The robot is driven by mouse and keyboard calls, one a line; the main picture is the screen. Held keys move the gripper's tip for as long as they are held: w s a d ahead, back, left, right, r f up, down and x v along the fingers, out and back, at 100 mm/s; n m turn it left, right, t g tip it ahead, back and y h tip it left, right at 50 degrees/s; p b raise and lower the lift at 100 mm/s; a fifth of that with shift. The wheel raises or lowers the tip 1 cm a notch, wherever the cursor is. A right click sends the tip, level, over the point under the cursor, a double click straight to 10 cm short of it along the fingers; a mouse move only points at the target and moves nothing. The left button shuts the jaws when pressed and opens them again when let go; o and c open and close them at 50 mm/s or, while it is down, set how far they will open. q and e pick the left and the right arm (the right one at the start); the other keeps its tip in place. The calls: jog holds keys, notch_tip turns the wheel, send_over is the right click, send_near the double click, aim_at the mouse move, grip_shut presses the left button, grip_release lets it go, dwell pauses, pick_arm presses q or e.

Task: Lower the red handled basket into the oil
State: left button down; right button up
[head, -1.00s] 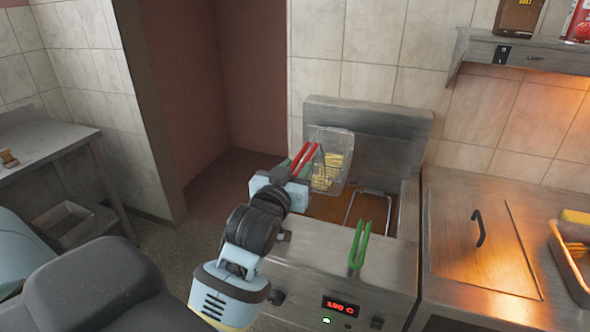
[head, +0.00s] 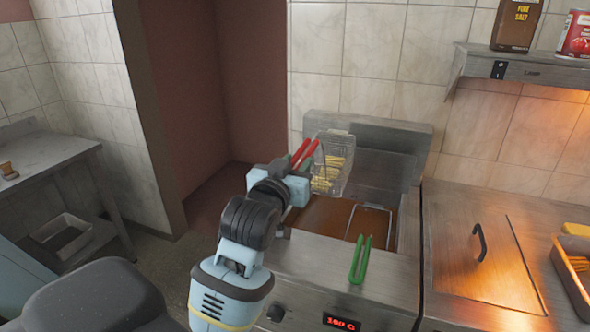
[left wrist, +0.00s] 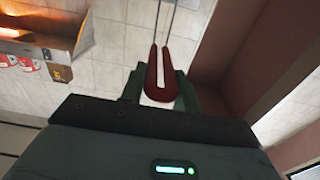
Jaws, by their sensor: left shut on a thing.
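The red handled basket (head: 333,166) is a wire basket with yellow fries in it, held above the left part of the fryer (head: 345,215). My left gripper (head: 298,165) is shut on its red handle, which also shows between the fingers in the left wrist view (left wrist: 158,82). Brown oil (head: 325,215) shows in the fryer's well below the basket, with a gap between them. A second basket with a green handle (head: 361,260) sits in the right part of the well. My right gripper is not in view.
A steel counter with a lidded hatch (head: 485,245) stands right of the fryer, with a tray (head: 572,265) at its right end. A steel table (head: 50,165) stands at the left.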

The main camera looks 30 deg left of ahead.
pick_arm(q)
jog(key=shift+r, duration=0.15)
jog(key=v, duration=0.5)
dwell(0.5)
dwell(0.4)
